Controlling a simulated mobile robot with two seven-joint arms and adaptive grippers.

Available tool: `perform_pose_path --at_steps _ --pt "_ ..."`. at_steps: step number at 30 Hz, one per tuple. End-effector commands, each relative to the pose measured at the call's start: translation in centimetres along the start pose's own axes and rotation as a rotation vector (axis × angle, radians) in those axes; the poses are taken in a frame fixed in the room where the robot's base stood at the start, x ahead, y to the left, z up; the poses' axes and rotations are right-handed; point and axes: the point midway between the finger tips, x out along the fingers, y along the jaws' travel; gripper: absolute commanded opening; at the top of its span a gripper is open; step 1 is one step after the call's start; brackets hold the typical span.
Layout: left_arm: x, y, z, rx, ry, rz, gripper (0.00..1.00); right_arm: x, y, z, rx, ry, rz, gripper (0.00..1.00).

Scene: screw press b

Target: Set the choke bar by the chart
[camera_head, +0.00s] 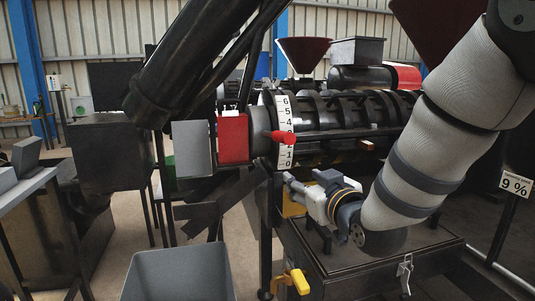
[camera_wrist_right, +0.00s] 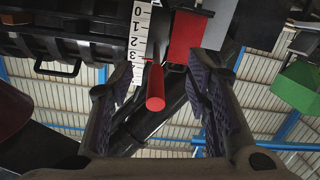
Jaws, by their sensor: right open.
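The choke bar is a red rod (camera_head: 283,137) that sticks out in front of a white number scale (camera_head: 285,158) on the press. In the head view it covers the marks around 2 and 3. In the right wrist view the red rod (camera_wrist_right: 155,90) points toward the camera, beside the scale (camera_wrist_right: 138,32) near the 3. My right gripper (camera_head: 289,182) is below the rod in the head view. In the right wrist view its open fingers (camera_wrist_right: 162,72) appear on either side of the rod, with clear gaps. My left gripper is out of view. No full chart is readable.
A red block (camera_head: 234,138) and a grey panel (camera_head: 193,148) sit left of the scale. A grey bin (camera_head: 180,275) and a yellow handle (camera_head: 299,281) are below. The ribbed press barrel (camera_head: 340,112) extends right.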

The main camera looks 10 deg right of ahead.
Motion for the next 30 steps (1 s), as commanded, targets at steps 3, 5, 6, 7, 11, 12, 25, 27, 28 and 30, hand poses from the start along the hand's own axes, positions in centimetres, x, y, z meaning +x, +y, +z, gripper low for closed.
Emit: perform_pose_path --at_steps 3,5,6,7,11,12,25,27,28,30 --pt "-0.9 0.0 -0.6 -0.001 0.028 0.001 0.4 -0.7 0.8 -5.6 -0.017 0.107 0.016 0.45" --pt "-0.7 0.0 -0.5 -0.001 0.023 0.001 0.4 -0.4 0.9 -6.1 -0.02 0.119 0.017 0.45" --pt "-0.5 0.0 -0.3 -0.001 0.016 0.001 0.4 0.1 0.9 -6.0 -0.02 0.118 0.017 0.45" --pt "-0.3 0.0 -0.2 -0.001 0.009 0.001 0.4 0.6 0.8 -5.9 -0.02 0.116 0.017 0.45" --pt "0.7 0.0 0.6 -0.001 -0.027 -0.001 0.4 3.9 0.8 -5.5 -0.019 0.107 0.015 0.45" --pt "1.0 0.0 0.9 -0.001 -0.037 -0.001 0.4 5.0 0.8 -5.5 -0.018 0.107 0.015 0.45" --pt "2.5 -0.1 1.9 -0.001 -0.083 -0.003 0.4 11.5 1.0 -6.9 -0.018 0.112 0.016 0.45" --pt "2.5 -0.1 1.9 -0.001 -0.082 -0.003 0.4 11.5 1.0 -7.0 -0.018 0.112 0.016 0.45" --pt "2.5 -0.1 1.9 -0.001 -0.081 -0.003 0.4 11.5 1.0 -7.0 -0.018 0.112 0.016 0.45" --pt "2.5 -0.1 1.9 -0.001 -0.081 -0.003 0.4 11.5 1.0 -7.1 -0.018 0.113 0.016 0.45"
